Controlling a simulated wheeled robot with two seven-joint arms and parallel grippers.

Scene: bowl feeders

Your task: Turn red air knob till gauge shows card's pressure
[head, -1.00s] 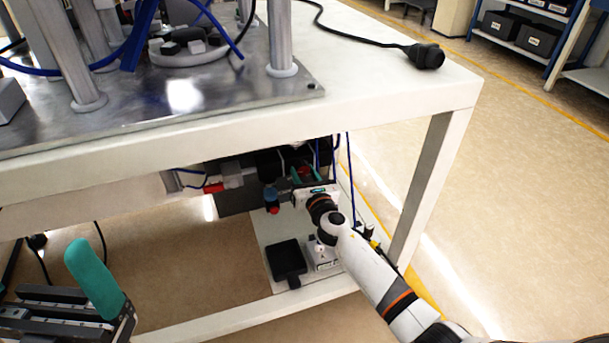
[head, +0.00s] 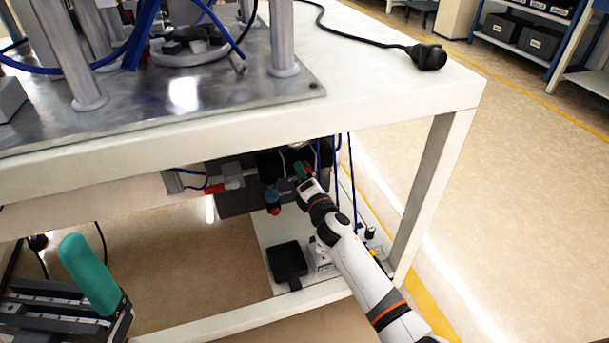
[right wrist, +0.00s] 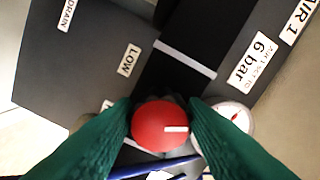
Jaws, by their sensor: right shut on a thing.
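The red air knob (right wrist: 160,125) shows in the right wrist view, with a pale mark line on its face pointing right. My right gripper (right wrist: 162,122) is shut on it, one green finger on each side. In the head view this gripper (head: 301,172) is under the table, and the knob there is hidden. The gauge (right wrist: 236,116) is right of the knob; a finger covers part of it. Its red needle shows, but its reading is too small to tell. The card (right wrist: 253,60) reads "6 bar". My left gripper (head: 92,276) shows one teal finger at lower left.
The table edge (head: 250,130) lies above my right arm, and a table leg (head: 432,190) stands right of it. A black square pad (head: 288,262) is on the lower shelf. A blue part with a red end (head: 272,200) is left of the gripper. Blue hoses hang nearby.

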